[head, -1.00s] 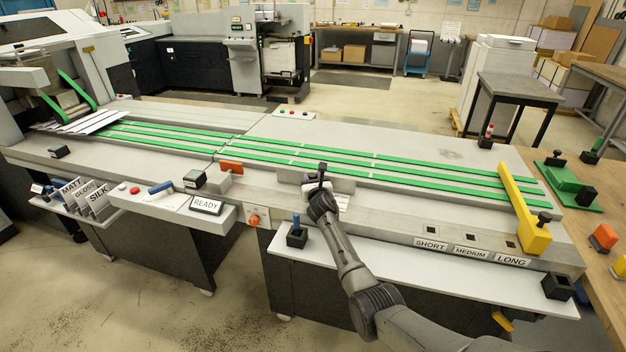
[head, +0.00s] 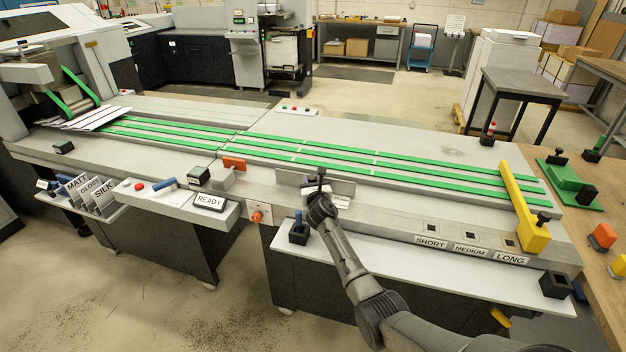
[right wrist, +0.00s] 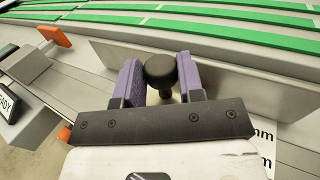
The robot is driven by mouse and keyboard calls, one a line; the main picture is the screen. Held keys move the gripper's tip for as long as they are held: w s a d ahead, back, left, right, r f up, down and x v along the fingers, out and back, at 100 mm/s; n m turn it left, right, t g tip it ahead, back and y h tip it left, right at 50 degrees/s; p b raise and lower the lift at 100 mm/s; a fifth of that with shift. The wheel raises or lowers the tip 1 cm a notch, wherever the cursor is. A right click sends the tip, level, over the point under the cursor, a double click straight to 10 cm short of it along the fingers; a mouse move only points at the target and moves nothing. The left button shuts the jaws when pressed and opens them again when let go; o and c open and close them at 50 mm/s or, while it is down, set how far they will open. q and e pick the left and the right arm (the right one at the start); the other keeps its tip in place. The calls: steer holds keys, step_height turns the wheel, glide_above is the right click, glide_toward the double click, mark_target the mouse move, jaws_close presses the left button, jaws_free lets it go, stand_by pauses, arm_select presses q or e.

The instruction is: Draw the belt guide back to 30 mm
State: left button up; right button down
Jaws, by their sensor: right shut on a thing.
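The belt guide (head: 342,187) is an upright grey plate standing along the near side of the green belts. It also shows in the right wrist view (right wrist: 235,85), with the green belts beyond it. Its black knob (right wrist: 160,70) stands between the two purple fingers of my right gripper (right wrist: 160,82), which is shut on it. In the head view my right gripper (head: 318,188) is at the guide and covers part of it. A white scale label lies beside the guide; only "mm" (right wrist: 265,134) can be read in the wrist view. My left gripper is not in view.
An orange block (head: 234,164) stands left of the guide. A READY sign (head: 210,202) is farther left. A yellow bar (head: 524,205) crosses the belts at the right, near the SHORT, MEDIUM and LONG labels. A black holder (head: 299,234) is on the front shelf.

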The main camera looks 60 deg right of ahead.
steer(key=c, duration=0.8)
jaws_free()
steer(key=shift+o, duration=0.2)
steer(key=shift+s, duration=0.1)
steer(key=shift+s+a, duration=0.15)
steer(key=p+v, duration=0.4)
steer(key=v, duration=0.9)
steer(key=shift+s, duration=0.15)
steer(key=shift+c, duration=0.4)
